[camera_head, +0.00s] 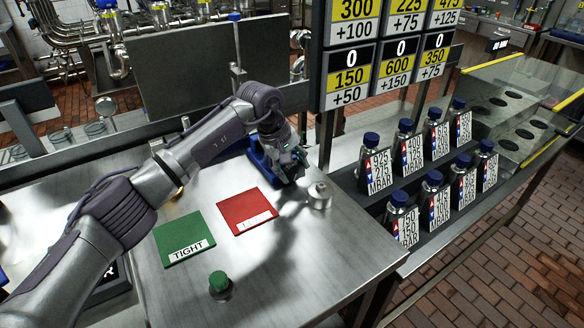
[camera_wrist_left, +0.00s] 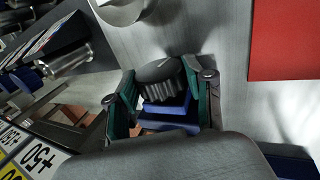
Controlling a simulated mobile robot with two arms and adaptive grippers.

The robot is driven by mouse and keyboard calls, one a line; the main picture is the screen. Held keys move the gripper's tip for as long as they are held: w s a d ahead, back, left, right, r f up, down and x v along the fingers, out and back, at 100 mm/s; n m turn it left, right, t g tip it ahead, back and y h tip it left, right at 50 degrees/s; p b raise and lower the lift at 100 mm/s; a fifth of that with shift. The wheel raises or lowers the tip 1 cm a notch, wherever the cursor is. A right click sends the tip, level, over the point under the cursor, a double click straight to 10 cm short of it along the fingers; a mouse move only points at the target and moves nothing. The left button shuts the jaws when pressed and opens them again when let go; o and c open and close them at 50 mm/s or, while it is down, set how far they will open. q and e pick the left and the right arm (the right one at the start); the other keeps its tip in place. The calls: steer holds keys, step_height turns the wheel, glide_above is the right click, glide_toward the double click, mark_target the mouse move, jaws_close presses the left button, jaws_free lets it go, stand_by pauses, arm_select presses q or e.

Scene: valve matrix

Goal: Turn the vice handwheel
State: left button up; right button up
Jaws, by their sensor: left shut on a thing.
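The blue vice (camera_head: 260,160) stands on the steel table, partly behind my left arm. My left gripper (camera_head: 290,170) reaches down at the vice's right end. In the left wrist view, the dark ribbed handwheel (camera_wrist_left: 158,72) sits between the two fingers of my left gripper (camera_wrist_left: 166,92), which are shut on it. Blue vice parts (camera_wrist_left: 168,108) show just below the wheel. In the head view the gripper hides the handwheel. My right gripper is in neither view.
A red plate (camera_head: 247,210) and a green TIGHT plate (camera_head: 183,237) lie near the vice. A metal knob (camera_head: 319,196) stands close right of the gripper, a green knob (camera_head: 219,283) in front. A number board (camera_head: 385,65) and racked bottles (camera_head: 433,195) are to the right.

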arm_select(q)
steer(key=shift+w+d+r+g+y, duration=0.1)
steer(key=shift+g+y, duration=0.35)
steer(key=shift+y, duration=0.2)
steer(key=shift+w+d+r+g+y, duration=0.1)
steer(key=shift+g+y, duration=0.35)
steer(key=shift+y, duration=0.2)
steer(key=shift+f, duration=0.1)
steer(key=o, duration=1.2)
steer(key=shift+c, duration=0.2)
step_height(320, 180, up, 12)
steer(key=shift+s+a, duration=0.25)
steer(key=shift+a, duration=0.05)
steer(key=shift+c, duration=0.2)
